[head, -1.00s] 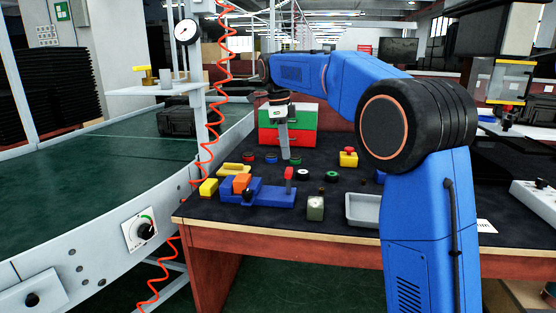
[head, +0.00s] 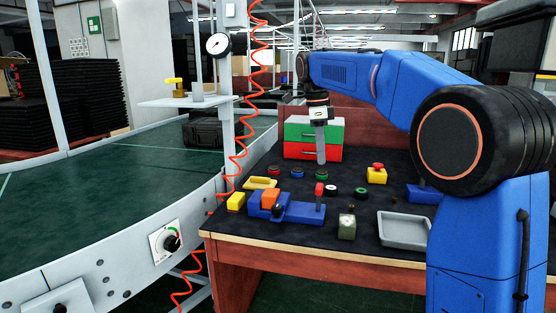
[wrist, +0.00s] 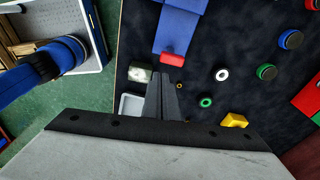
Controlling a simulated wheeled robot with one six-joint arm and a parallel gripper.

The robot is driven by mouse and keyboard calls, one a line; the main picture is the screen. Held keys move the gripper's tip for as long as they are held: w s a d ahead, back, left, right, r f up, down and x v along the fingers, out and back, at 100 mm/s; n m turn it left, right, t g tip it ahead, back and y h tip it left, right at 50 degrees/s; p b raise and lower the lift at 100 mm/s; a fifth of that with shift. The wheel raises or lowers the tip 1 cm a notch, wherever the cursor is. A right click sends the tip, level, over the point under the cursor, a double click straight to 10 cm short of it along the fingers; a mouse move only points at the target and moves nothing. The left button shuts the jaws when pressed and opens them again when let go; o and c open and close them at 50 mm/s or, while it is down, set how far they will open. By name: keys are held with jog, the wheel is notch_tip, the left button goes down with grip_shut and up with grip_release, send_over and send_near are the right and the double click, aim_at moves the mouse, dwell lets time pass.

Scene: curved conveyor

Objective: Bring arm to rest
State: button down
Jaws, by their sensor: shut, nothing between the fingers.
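My gripper (head: 321,150) hangs pointing down over the dark bench top (head: 385,225), in front of a green and red drawer box (head: 298,151). Its fingers are together with nothing between them. In the wrist view the closed fingers (wrist: 164,97) stand over the bench, near the red handle (wrist: 172,60) of a blue fixture. The fixture (head: 296,212) also shows in the head view at the front left of the bench. My blue arm reaches in from the right.
Several coloured rings lie around a yellow block with a red button (head: 376,173). A grey tray (head: 405,231) and a small greenish block (head: 347,227) sit near the front edge. A curved green conveyor (head: 110,195) runs at left, beside a coiled red hose (head: 238,150).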

jog(key=s+d+f+n+t, duration=0.1)
jog(key=s+d+f+n, duration=0.15)
jog(key=s, duration=0.45)
jog(key=s+d+f+n+t+y, duration=0.1)
jog(key=s+d+n, duration=0.1)
jog(key=s+n, duration=0.35)
jog(key=s+d+f+n, duration=0.2)
jog(key=s, duration=0.6)
jog(key=s+d+f+n+t, duration=0.2)
jog(key=s+f+n, duration=0.8)
jog(key=s+f, duration=0.6)
jog(key=s+t, duration=0.1)
jog(key=s, duration=0.2)
jog(key=shift+d+f, duration=0.35)
jog(key=shift+d, duration=0.05)
